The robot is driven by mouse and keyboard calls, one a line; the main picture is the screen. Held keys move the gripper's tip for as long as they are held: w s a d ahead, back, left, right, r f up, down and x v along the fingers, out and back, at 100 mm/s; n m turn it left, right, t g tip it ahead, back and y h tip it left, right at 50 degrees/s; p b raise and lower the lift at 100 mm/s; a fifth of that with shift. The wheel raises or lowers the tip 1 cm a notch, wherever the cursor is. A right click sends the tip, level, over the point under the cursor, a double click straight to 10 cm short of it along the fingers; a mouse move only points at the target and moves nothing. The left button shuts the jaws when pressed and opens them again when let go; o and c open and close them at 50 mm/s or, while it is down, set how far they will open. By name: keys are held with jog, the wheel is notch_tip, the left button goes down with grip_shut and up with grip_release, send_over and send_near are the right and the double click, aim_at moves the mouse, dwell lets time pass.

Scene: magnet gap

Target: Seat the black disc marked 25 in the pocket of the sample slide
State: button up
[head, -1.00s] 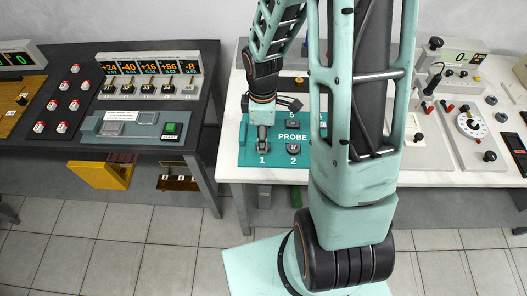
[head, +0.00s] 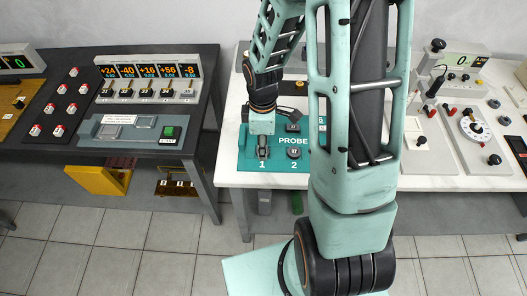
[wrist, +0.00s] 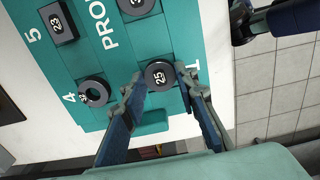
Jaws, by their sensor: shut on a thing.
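The black disc marked 25 (wrist: 158,75) lies between my fingertips in the wrist view, over the teal PROBE board (wrist: 115,60) beside its number 1. My gripper (wrist: 161,78) is shut on the disc's sides. In the head view my gripper (head: 262,145) points down at place 1 of the board (head: 247,160), and the disc is mostly hidden there. I cannot tell whether the disc touches the board. On the left table is a blue-grey panel (head: 152,139) with grey plates; I cannot tell for sure whether one is the sample slide.
Other dark pieces stand on the board, including a disc at place 2 (head: 293,153) and a square block at place 5 (wrist: 58,24). A row of switches with orange displays (head: 147,71) stands behind the panel. A floor gap separates the two tables.

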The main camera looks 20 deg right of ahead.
jog(key=shift+r+p, duration=2.2)
jog(key=shift+r, duration=0.35)
jog(key=shift+f, duration=0.1)
